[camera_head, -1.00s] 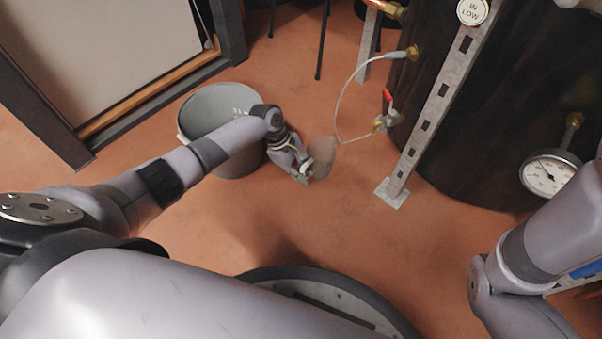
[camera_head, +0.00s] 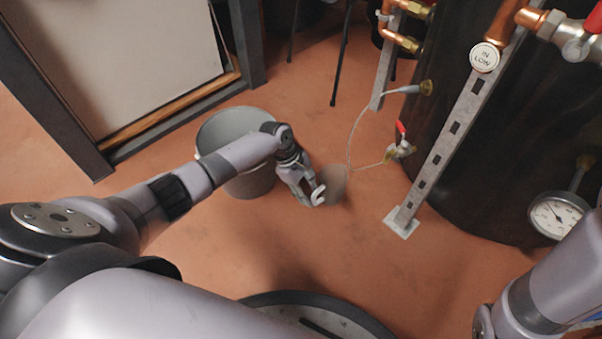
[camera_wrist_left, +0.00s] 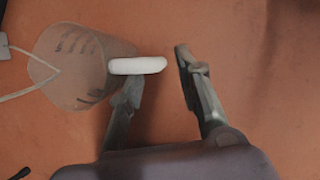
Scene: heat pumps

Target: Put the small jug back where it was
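The small jug (camera_head: 335,181) is translucent and stands on the floor beside the grey bucket, at the end of a thin clear hose. In the left wrist view the jug (camera_wrist_left: 82,65) shows at upper left with dark scale marks and a white handle (camera_wrist_left: 137,65). My left gripper (camera_head: 310,192) is at the jug's handle side. In the wrist view its fingers (camera_wrist_left: 160,66) are spread apart. The handle crosses one fingertip and reaches into the gap, with clear space before the other finger. My right gripper is out of view; only its arm shows at lower right.
A large grey bucket (camera_head: 240,180) stands left of the jug, under my left forearm. A dark tank (camera_head: 480,160) with a red-handled valve (camera_head: 402,143) and a slotted metal post (camera_head: 432,165) stand to the right. The thin hose (camera_head: 352,135) hangs from the tank. Floor in front is clear.

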